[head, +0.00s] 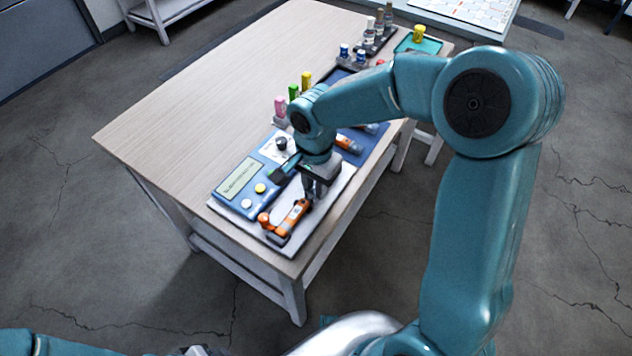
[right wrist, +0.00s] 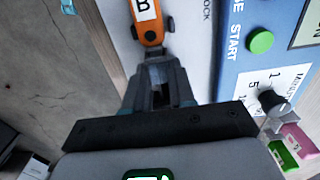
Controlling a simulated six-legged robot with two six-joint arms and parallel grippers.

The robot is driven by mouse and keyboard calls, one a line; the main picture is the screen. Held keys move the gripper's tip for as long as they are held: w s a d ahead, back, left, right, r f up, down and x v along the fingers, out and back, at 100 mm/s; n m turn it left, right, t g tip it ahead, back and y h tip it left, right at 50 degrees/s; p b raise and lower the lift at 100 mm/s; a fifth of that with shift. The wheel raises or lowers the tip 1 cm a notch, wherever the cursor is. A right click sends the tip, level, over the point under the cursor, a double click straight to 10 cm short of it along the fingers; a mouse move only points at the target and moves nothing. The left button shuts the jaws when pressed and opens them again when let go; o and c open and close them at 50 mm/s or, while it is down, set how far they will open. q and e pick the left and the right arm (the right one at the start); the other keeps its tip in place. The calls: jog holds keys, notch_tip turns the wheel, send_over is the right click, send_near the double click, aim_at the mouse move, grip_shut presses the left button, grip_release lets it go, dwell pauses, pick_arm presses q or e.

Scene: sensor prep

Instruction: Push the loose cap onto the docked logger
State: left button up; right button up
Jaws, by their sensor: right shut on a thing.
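The logger (head: 290,219), orange and dark grey with a white label, lies on a pale board at the near end of the table. In the right wrist view its orange body (right wrist: 146,24) carries a "B" label. My right gripper (head: 308,194) is over its far end. In the right wrist view the fingertips (right wrist: 156,62) are shut at the logger's near end, apparently on it. A small rounded orange piece (head: 264,218), possibly the cap, sits beside the logger's lower left end; I cannot tell whether they touch.
A blue control panel (head: 229,200) with a screen, buttons and dark knob (head: 282,144) stands left of the logger. Another orange piece (head: 348,144) lies behind my gripper. Pink (head: 280,106), green (head: 293,91) and yellow (head: 306,78) items stand farther back. The table's left half is clear.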

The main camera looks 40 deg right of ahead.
aim_at(313, 190)
jog(key=shift+s+a, duration=0.1)
jog(key=shift+a, duration=0.25)
jog(key=shift+c, duration=0.3)
dwell(0.7)
jog(key=o, duration=1.2)
jog(key=shift+r, duration=0.65)
jog(key=shift+r+p, duration=2.3)
jog(key=shift+r, duration=0.75)
jog(key=shift+f, duration=0.1)
